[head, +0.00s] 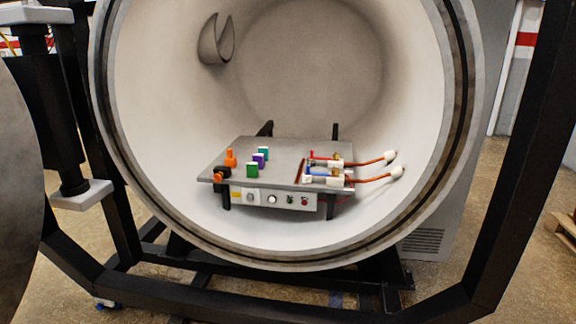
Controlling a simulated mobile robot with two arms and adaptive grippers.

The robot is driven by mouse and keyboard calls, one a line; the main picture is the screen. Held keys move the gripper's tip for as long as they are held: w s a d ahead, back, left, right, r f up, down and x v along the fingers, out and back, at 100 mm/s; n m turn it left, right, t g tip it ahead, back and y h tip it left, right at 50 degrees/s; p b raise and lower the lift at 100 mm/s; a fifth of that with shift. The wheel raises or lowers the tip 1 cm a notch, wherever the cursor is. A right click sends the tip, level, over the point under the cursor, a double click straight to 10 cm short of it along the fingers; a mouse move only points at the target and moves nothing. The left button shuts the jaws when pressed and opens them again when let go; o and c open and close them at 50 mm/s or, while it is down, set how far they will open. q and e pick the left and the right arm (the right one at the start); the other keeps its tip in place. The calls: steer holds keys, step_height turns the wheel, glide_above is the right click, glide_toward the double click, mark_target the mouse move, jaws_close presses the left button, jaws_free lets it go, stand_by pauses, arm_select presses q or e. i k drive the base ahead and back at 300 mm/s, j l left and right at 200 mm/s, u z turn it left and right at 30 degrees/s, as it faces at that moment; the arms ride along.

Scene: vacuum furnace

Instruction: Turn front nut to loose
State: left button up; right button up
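A grey work table (274,153) stands inside the round chamber of the vacuum furnace (300,60). On its right side are two rows of small fittings, one behind the other. The front fitting (322,173) has a blue part, a white block and a small brass-coloured piece. The rear fitting (322,157) has a red part and a similar brass-coloured piece. I cannot make out clearly which small piece is the front nut. Neither of my grippers is in view, and nothing is touching the fittings.
Two orange-red cables with white ends (397,172) stick out right of the table. Orange, green, purple and teal small parts stand on its left half. A control panel (275,199) is on its front. The furnace rim (290,262) and black frame bars (270,308) stand in front.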

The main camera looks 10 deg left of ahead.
mark_target(335, 171)
steer(key=i+j+z, duration=0.3)
steer(key=i, duration=0.25)
steer(key=i+j+z, duration=0.25)
steer(key=i+j, duration=0.2)
